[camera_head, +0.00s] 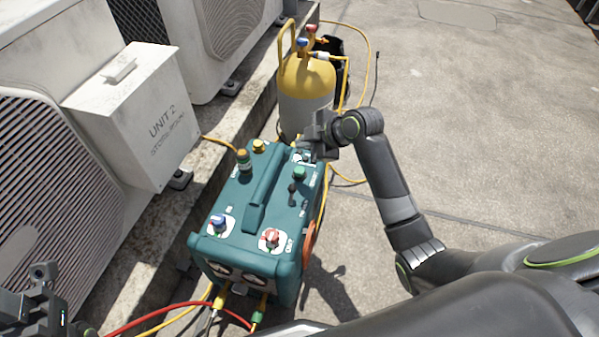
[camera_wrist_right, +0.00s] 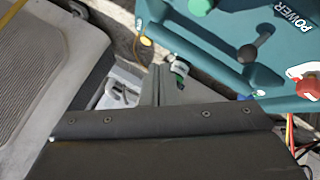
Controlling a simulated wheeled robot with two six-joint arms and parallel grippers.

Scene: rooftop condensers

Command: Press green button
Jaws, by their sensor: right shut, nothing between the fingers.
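A teal machine (camera_head: 238,186) stands on the ground with knobs and switches on its top. A green button (camera_head: 299,172) is on its right side near the back, beside a black lever (camera_head: 292,188). In the right wrist view a green button (camera_wrist_right: 200,5) is cut by the top edge, near the black lever (camera_wrist_right: 262,40). My right gripper (camera_head: 307,153) is shut and empty at the machine's back right corner, just behind the green button; contact cannot be told. Its closed fingers (camera_wrist_right: 165,84) show in the wrist view. My left gripper (camera_head: 40,306) is at bottom left, its jaws unclear.
The machine also has a handle, a blue knob (camera_head: 219,222) and a red knob (camera_head: 271,238). A yellow-topped cylinder (camera_head: 306,88) with hoses stands behind it. Condenser units and a grey box (camera_head: 133,116) are on the left. Open concrete lies to the right.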

